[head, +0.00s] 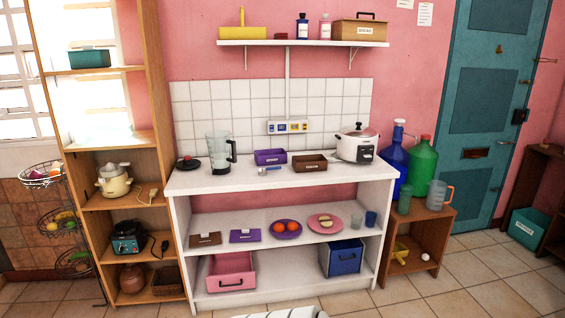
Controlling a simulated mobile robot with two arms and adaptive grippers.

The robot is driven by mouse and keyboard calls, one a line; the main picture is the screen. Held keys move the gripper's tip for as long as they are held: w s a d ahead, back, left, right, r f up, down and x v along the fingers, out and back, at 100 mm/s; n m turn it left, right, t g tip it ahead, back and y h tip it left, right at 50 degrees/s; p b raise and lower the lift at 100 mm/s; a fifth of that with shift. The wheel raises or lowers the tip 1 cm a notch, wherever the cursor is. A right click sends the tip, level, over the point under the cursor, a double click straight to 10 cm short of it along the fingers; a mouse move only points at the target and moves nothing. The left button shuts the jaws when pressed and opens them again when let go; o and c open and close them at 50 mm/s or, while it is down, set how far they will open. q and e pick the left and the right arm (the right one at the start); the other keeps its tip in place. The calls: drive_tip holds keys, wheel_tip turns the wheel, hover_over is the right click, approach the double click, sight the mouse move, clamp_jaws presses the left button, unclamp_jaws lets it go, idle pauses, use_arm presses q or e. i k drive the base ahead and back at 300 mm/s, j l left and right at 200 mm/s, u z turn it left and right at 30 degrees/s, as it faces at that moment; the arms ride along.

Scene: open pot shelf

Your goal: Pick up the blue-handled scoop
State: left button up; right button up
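The blue-handled scoop (270,170) lies on the white counter top, small in the head view, with its blue handle toward the right and its metal end toward the left. It lies in front of a purple box (270,157) and to the right of a blender jug (219,155). Neither of my grippers is in view, so I cannot see whether they are open or shut.
A brown box (309,163) and a white rice cooker (356,146) stand right of the scoop. The front strip of the white counter (240,183) is clear. A wooden shelf (155,140) stands left, a low wooden stand (425,235) right. Tiled floor lies in front.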

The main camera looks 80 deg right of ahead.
sight(262, 171)
drive_tip(key=z, duration=2.8)
